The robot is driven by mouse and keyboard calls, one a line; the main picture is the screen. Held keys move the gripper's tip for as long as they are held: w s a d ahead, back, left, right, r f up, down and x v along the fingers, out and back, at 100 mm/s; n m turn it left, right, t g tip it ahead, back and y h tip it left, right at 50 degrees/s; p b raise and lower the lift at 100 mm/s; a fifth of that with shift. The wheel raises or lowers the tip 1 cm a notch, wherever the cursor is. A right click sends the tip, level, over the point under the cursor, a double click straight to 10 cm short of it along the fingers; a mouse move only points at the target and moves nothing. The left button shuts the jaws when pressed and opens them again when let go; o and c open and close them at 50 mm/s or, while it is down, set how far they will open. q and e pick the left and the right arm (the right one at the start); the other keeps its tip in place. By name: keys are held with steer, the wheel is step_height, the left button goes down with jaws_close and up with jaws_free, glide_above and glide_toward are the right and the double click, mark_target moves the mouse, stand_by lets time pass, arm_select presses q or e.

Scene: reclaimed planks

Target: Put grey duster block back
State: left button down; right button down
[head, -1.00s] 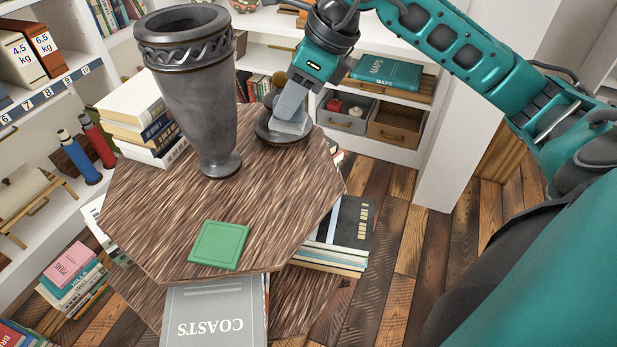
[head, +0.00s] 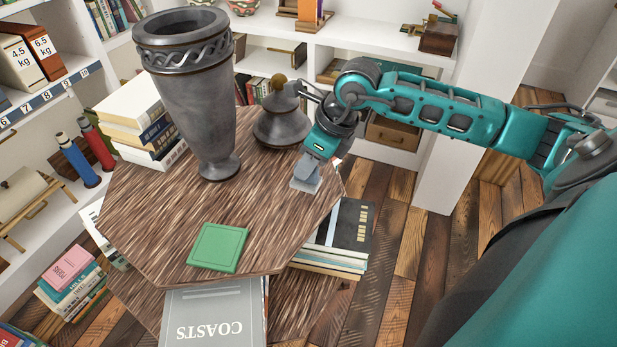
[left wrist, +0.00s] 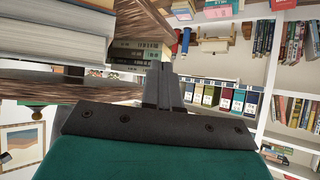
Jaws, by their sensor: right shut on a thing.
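I cannot tell whether the block touches the tabletop. A flat green square pad (head: 219,247) lies bare near the table's front edge, to the left of the block. My left gripper (left wrist: 164,88) shows only in the left wrist view; its fingers are together with nothing seen between them.
A tall dark metal vase (head: 205,100) stands on the table, with its knobbed lid (head: 281,122) behind right. Stacked books (head: 140,118) lie at the back left. The tabletop between block and pad is clear. Shelves surround the table.

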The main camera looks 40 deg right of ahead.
mark_target(309, 179)
step_height(309, 179, down, 4)
steer(key=shift+f, duration=0.1)
steer(key=shift+s, duration=0.1)
steer(key=c, duration=0.9)
jaws_free()
steer(key=v, duration=1.2)
